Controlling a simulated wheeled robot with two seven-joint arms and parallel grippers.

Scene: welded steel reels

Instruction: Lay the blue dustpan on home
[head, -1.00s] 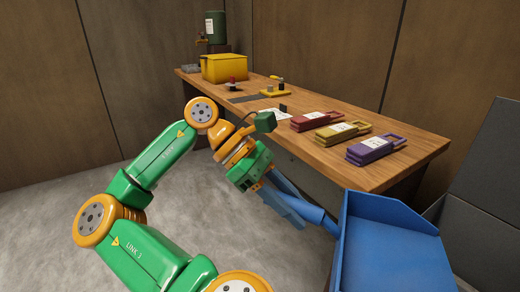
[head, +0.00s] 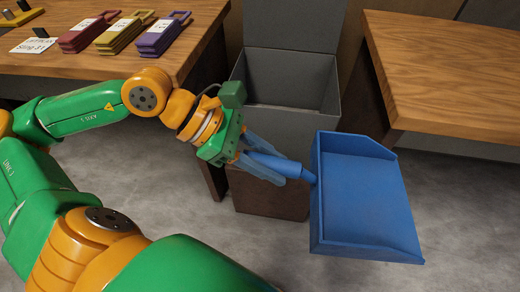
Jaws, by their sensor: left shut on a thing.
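The blue dustpan (head: 365,205) is held in the air at the right of the head view, its open pan facing up and its handle (head: 272,163) pointing left. My left gripper (head: 265,165) is shut on the handle. The pan hangs over the floor, in front of an open grey box and the right-hand table. My right gripper is not in view. I cannot tell which place is the one called home.
An open grey box (head: 285,122) with a raised lid stands on a dark brown block between two wooden tables. The right table (head: 465,65) shows a bare top. The left table (head: 195,45) holds red (head: 95,35), yellow (head: 122,33) and purple (head: 160,35) handled blocks.

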